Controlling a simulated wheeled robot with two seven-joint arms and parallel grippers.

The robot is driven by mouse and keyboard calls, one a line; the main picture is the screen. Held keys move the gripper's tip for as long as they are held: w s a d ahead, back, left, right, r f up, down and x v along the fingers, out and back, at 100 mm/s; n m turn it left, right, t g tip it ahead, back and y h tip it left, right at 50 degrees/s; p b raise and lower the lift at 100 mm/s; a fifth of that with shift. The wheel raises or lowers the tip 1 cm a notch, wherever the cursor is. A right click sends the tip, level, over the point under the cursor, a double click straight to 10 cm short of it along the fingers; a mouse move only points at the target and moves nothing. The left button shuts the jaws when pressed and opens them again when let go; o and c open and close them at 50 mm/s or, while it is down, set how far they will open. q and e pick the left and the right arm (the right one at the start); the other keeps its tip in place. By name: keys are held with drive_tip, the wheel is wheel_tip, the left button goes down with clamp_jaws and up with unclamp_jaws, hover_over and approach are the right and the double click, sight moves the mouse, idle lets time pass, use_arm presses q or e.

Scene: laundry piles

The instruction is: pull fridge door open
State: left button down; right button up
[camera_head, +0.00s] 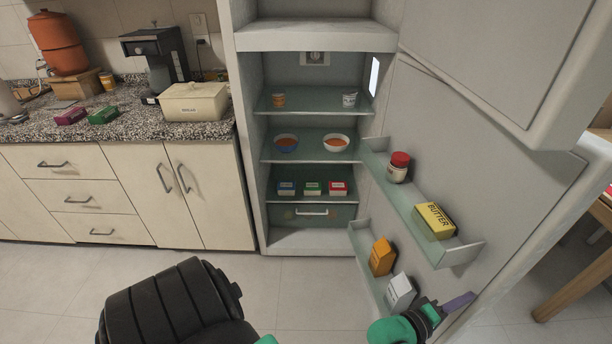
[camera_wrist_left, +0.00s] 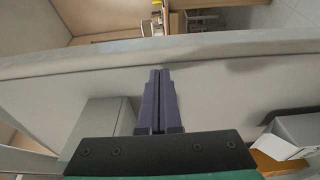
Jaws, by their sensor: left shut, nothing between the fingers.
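The fridge door (camera_head: 500,150) stands wide open, swung out to the right. Its inner face and shelves are turned toward me. The fridge body (camera_head: 249,150) is open to view, with its shelves and drawer showing. My left gripper (camera_head: 462,301) is at the lower right, by the lower inner side of the door near its free edge. Its purple fingers are shut together and empty. In the left wrist view the closed fingers (camera_wrist_left: 157,90) point at the pale door edge (camera_wrist_left: 225,50); I cannot tell if they touch it. The door's outer handle is hidden.
Door shelves hold a red-lidded jar (camera_head: 398,168), yellow butter (camera_head: 435,220), an orange carton (camera_head: 382,257) and a white carton (camera_head: 400,293), close to my gripper. Counter cabinets (camera_head: 120,190) stand left. A wooden table (camera_head: 580,270) is right of the door. Floor ahead is clear.

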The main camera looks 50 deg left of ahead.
use_arm(q)
drive_tip(key=v, duration=1.4)
drive_tip(key=shift+s, duration=0.3)
drive_tip(key=shift+a, duration=0.1)
